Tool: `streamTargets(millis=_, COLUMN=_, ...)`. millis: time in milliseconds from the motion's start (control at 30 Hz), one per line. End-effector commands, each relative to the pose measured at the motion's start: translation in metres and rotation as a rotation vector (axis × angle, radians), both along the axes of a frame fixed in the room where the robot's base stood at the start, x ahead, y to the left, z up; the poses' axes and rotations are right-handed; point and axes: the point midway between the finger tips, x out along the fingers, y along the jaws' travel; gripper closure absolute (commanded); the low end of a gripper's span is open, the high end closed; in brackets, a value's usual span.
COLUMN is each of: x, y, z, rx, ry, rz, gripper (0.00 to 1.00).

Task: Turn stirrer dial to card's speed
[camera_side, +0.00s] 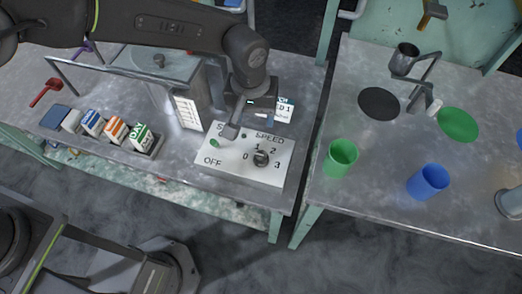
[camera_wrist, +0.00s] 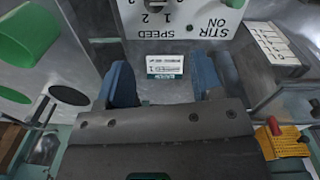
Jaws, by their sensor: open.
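The white stirrer panel (camera_side: 225,166) lies on the left bench, marked OFF, SPEED and 0 to 3. Its dark round dial (camera_side: 261,158) sits among the numbers; I cannot make out its pointer. In the wrist view the panel (camera_wrist: 207,14) is at the top edge, upside down, its dial cut off. A white card with a teal band (camera_side: 284,110) lies behind the panel; its partly hidden text seems to end in "ED 1". The card (camera_wrist: 165,67) shows between my fingers in the wrist view. My gripper (camera_wrist: 164,82) is open and empty, above the bench behind the panel.
A green toggle (camera_side: 215,142) is at the panel's left. A white labelled plate (camera_side: 187,111) stands left of my gripper, by a metal frame. Several small boxes (camera_side: 117,130) stand further left. Green (camera_side: 340,158) and blue (camera_side: 428,182) cups stand on the right bench, across a gap.

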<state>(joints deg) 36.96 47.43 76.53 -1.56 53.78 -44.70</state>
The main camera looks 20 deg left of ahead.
Motion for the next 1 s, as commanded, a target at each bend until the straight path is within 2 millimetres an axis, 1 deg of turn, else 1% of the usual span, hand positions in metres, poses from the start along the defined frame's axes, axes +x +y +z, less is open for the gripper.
streamTargets(millis=33, x=-0.002, y=-0.006, z=-0.009, rx=0.005, ry=0.007, rz=0.002, gripper=0.39)
streamTargets(millis=100, x=-0.003, y=-0.011, z=-0.016, rx=0.007, ry=0.012, rz=0.005, gripper=0.39)
streamTargets(millis=267, x=-0.004, y=-0.012, z=-0.030, rx=0.010, ry=0.016, rz=0.006, gripper=0.39)
streamTargets(millis=367, x=-0.004, y=-0.012, z=-0.045, rx=0.011, ry=0.016, rz=0.006, gripper=0.39)
streamTargets(millis=700, x=-0.004, y=-0.014, z=-0.115, rx=0.011, ry=0.016, rz=0.006, gripper=0.39)
streamTargets(millis=800, x=-0.004, y=-0.014, z=-0.131, rx=0.011, ry=0.015, rz=0.006, gripper=0.39)
streamTargets(millis=1000, x=-0.003, y=-0.015, z=-0.151, rx=0.010, ry=0.014, rz=0.006, gripper=0.39)
